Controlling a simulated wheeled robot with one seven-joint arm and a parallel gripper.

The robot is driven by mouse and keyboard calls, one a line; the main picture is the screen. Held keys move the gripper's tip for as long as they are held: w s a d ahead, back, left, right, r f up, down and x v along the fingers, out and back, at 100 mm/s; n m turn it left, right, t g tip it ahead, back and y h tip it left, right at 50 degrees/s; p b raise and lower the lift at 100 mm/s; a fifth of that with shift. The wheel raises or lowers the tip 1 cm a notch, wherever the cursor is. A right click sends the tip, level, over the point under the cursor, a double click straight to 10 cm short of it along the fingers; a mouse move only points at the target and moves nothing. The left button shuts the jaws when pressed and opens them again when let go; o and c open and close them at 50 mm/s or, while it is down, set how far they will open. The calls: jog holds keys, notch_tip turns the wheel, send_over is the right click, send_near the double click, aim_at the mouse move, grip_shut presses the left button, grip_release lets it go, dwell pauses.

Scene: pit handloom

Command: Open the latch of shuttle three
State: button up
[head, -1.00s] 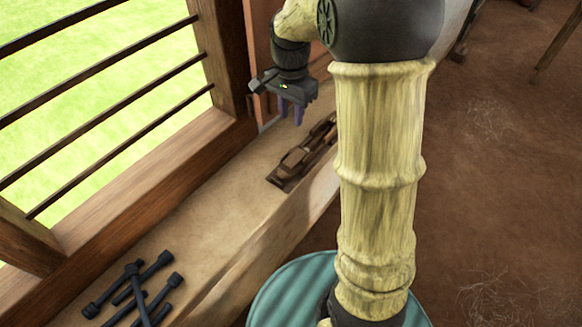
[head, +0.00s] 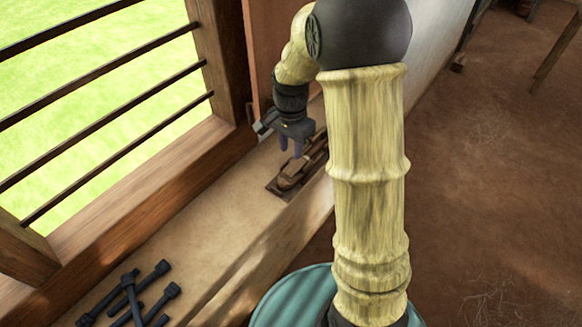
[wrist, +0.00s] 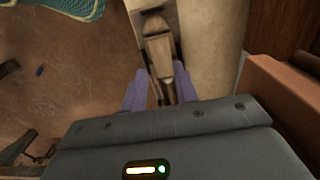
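A brown wooden shuttle (head: 292,174) lies in a dark holder (head: 275,188) on the ledge. More wooden pieces (head: 318,147) lie behind it, partly hidden by my arm. My gripper (head: 291,148) is just above the far part of the shuttle, pointing down. In the wrist view, its two purple fingers (wrist: 159,92) are apart, one on each side of a wooden shuttle (wrist: 160,50), with nothing clearly held. I cannot tell whether the fingers touch the wood. I cannot make out a latch or a shuttle number.
Several dark bobbin-like rods (head: 130,295) lie on the near ledge (head: 200,235). A barred window (head: 110,120) and its wooden post (head: 220,60) stand close left of my gripper. A teal round, ribbed thing (head: 290,300) is below. The ledge between rods and holder is clear.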

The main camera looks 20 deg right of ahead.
aim_at(291, 170)
notch_tip(291, 170, down, 8)
jog(key=shift+f+b, duration=0.15)
jog(key=shift+b, duration=0.4)
grip_shut()
